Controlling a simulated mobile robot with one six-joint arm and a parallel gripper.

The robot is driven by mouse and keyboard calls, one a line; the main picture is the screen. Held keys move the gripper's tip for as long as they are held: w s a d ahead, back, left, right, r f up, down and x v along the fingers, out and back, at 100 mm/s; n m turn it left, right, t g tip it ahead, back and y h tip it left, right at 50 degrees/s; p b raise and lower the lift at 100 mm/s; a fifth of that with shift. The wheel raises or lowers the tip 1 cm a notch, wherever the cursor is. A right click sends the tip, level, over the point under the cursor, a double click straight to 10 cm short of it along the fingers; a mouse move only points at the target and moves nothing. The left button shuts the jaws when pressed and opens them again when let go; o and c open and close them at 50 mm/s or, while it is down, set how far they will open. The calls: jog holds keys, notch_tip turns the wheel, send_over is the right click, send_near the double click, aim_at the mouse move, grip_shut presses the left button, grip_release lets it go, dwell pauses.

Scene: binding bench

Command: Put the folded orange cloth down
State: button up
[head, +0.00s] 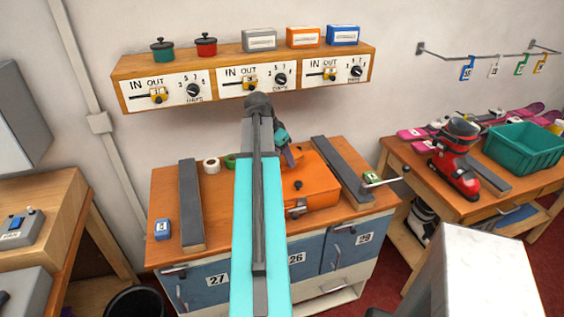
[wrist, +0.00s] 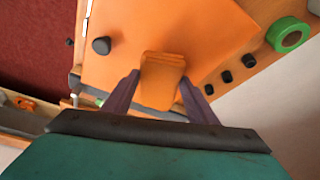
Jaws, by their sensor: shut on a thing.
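The folded orange cloth (wrist: 160,82) is a small stack of layers between the two purple-grey fingers of my gripper (wrist: 160,92) in the wrist view. My gripper is shut on it, over the orange top of a box (wrist: 215,30). In the head view my gripper (head: 290,160) is at the back left of the orange box (head: 318,180) on the bench. There I cannot pick the cloth out from the orange behind it. I cannot tell whether the cloth touches the box top.
A black knob (head: 298,184) stands on the box. Dark grey bars (head: 190,205) and (head: 342,172) lie on the bench (head: 165,187) left and right of it. A green tape roll (wrist: 288,35) and small black knobs (wrist: 248,61) are close by. A shelf with dials (head: 245,80) hangs above.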

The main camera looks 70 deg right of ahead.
jog(key=shift+d, duration=0.1)
jog(key=shift+w+d, duration=0.4)
jog(key=shift+f+p, duration=1.05)
jog(key=shift+f, duration=0.8)
jog(key=shift+f, duration=0.2)
jog(key=o, duration=1)
jog(key=shift+r, duration=0.1)
